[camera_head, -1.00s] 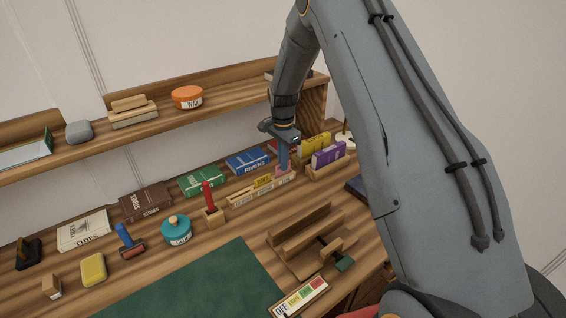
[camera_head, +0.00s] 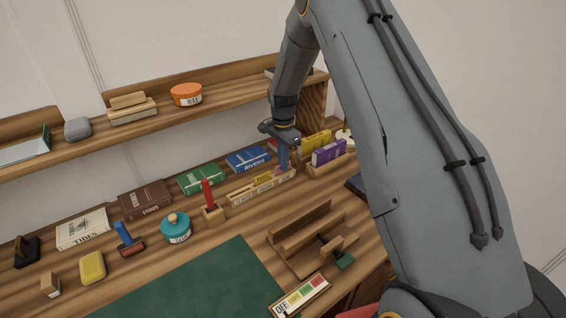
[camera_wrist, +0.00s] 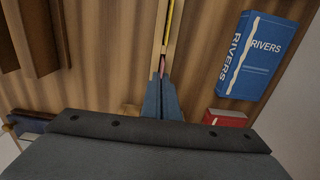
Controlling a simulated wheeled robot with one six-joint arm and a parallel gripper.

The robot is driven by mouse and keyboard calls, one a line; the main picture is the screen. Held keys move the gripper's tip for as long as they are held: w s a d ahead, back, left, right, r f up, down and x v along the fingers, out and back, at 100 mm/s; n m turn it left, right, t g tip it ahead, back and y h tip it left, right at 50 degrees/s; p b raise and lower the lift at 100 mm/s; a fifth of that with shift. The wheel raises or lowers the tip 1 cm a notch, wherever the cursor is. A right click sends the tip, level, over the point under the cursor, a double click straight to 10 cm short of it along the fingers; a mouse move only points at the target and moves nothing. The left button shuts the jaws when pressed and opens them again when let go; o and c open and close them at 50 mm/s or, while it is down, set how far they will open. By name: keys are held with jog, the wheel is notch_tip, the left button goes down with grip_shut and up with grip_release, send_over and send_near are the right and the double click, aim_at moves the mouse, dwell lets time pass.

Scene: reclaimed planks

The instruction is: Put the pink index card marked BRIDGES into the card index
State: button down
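The card index (camera_head: 262,188) is a long, narrow wooden tray with labelled compartments, standing towards the back right of the bench. A yellow card (camera_head: 263,179) stands in it. My gripper (camera_head: 284,166) points down over the tray's right end. Its blue fingers are closed together on the pink card (camera_wrist: 162,66). Only a thin edge of the card shows in the wrist view, just beyond the fingertips. The card appears to be low in the right-end compartment, mostly hidden by the fingers and tray. Its BRIDGES marking cannot be read.
A blue RIVERS book (camera_head: 247,160) lies behind the index. A holder with purple cards (camera_head: 328,152) and yellow cards (camera_head: 316,142) stands close to the right. A red-handled tool (camera_head: 208,194) stands left of the index. A wooden jig (camera_head: 310,235) lies in front.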

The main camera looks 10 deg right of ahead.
jog(key=shift+f, duration=0.35)
jog(key=c, duration=2.5)
grip_release()
jog(key=o, duration=0.5)
notch_tip(320, 180, up, 7)
jog(key=shift+r+b, duration=0.1)
jog(key=shift+b, duration=1.15)
jog(key=s+r+n, duration=0.1)
jog(key=s+n, duration=0.3)
jog(key=s, duration=0.7)
jog(key=s+r+n, duration=0.2)
jog(key=s+n, duration=0.3)
jog(key=s, duration=0.6)
jog(key=s+r+n+t, duration=0.1)
jog(key=s+n, duration=0.3)
jog(key=s, duration=0.7)
jog(key=shift+r+n, duration=0.3)
jog(key=shift+r, duration=0.3)
